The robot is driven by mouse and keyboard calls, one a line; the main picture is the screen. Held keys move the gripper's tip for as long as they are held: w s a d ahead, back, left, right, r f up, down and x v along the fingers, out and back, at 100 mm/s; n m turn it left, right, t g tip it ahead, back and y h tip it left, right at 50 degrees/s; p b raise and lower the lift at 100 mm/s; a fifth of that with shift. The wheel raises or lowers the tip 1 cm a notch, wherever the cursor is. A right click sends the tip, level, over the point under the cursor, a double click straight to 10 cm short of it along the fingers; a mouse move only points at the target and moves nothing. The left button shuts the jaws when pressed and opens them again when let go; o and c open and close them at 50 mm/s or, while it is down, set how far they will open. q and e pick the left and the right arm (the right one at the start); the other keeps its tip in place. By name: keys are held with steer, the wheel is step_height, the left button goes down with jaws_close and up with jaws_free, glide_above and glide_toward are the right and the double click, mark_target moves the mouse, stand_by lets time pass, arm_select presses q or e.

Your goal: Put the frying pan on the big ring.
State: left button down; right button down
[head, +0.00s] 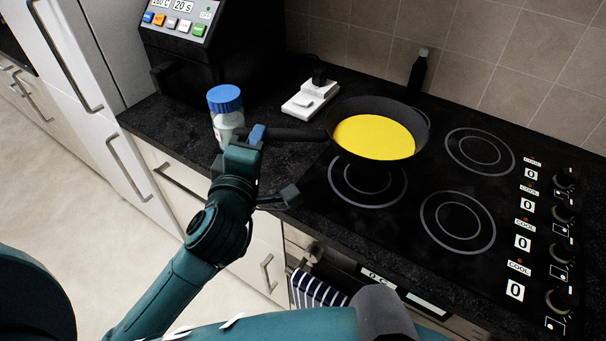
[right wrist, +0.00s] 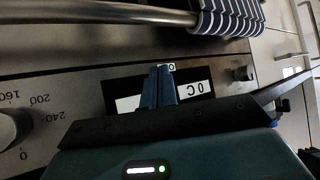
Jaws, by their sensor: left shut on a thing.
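The dark frying pan (head: 375,135) with a yellow inside is over the back left of the black hob, its handle (head: 297,134) pointing left. My left gripper (head: 256,138) is shut on the handle's end. I cannot tell whether the pan touches the hob. Rings show at front left (head: 368,184), partly covered by the pan, front right (head: 458,222) and back right (head: 480,151). The pan hides most of the back left area. I cannot tell for sure which ring is the big one. My right gripper (right wrist: 158,88) is shut and empty before the oven's front panel.
A blue-lidded jar (head: 226,115) stands close behind my left gripper. Knobs (head: 563,213) line the hob's right edge. A striped towel (head: 318,291) hangs on the oven handle.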

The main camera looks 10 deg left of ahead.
arm_select(q)
step_height(320, 180, down, 10)
steer(key=b, duration=0.3)
steer(key=shift+r, duration=0.2)
steer(key=shift+f, duration=0.1)
steer(key=c, duration=1.3)
jaws_free()
steer(key=shift+s+f, duration=0.1)
steer(key=shift+f, duration=0.05)
